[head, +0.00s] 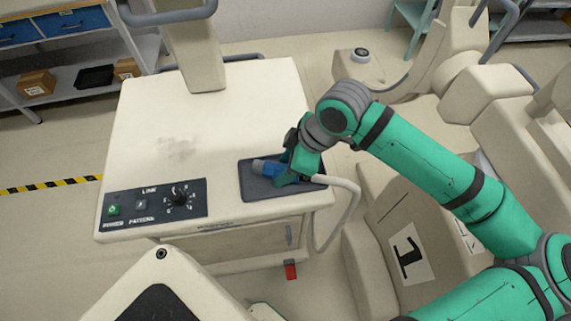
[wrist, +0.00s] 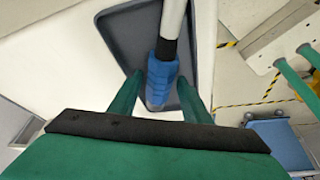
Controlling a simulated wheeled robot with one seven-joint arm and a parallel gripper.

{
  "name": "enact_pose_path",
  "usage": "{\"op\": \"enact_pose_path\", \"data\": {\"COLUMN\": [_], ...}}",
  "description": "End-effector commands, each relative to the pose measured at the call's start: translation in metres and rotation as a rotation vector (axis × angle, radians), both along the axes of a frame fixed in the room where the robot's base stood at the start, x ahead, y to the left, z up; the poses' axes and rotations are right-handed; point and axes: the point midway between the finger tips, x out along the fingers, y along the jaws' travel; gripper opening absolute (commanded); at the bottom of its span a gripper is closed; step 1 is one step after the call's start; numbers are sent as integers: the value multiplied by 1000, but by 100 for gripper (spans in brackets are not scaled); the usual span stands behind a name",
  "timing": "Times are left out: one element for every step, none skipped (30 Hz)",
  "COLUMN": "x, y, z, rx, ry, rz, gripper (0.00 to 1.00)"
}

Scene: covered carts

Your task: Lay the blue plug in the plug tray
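The blue plug (head: 266,168) lies in or just over the dark plug tray (head: 250,189) on the right front of the cart top; the exact contact is hidden. In the wrist view the plug (wrist: 160,82) is between my two green fingers, over the dark tray (wrist: 117,38). My gripper (head: 289,178) reaches down at the tray and covers part of the plug. In the wrist view my gripper (wrist: 161,76) looks open around the plug, with narrow dark gaps beside it. A pale cable (wrist: 173,18) runs from the plug's black collar.
The cable (head: 349,190) loops over the cart's right edge and hangs down. A control panel (head: 153,203) with a knob and buttons is at the cart's left front. A column (head: 200,45) rises at the back of the cart top. The middle of the top (head: 220,125) is clear.

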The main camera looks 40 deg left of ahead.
Motion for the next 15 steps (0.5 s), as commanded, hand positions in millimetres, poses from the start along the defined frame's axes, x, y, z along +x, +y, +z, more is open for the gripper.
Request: {"op": "enact_pose_path", "data": {"x": [0, 0, 0, 0, 0, 0, 0, 0, 1, 1, 1, 1, 1, 1, 2], "y": [0, 0, -1, -1, -1, -1, -1, -1, -1, -1, -1, -1, -1, -1, -2], "z": [0, 0, 0, 0, 0, 0, 0, 0, 1, 1, 2, 4, 6, 8, 13], "rx": [0, 0, 0, 0, 0, 0, 0, 0, 0, 0, 0, 0, 0, 0, 1], "ry": [0, 0, 0, 0, 0, 0, 0, 0, 0, 0, 0, -1, -1, -2, -2], "rz": [0, 0, -1, -1, -1, -1, -1, -2, -2, -2, -2, -4, -3, -3, -4], "gripper": [49, 49, 49, 49, 49, 49, 49, 49, 49, 49, 49, 49, 49, 49, 49]}}
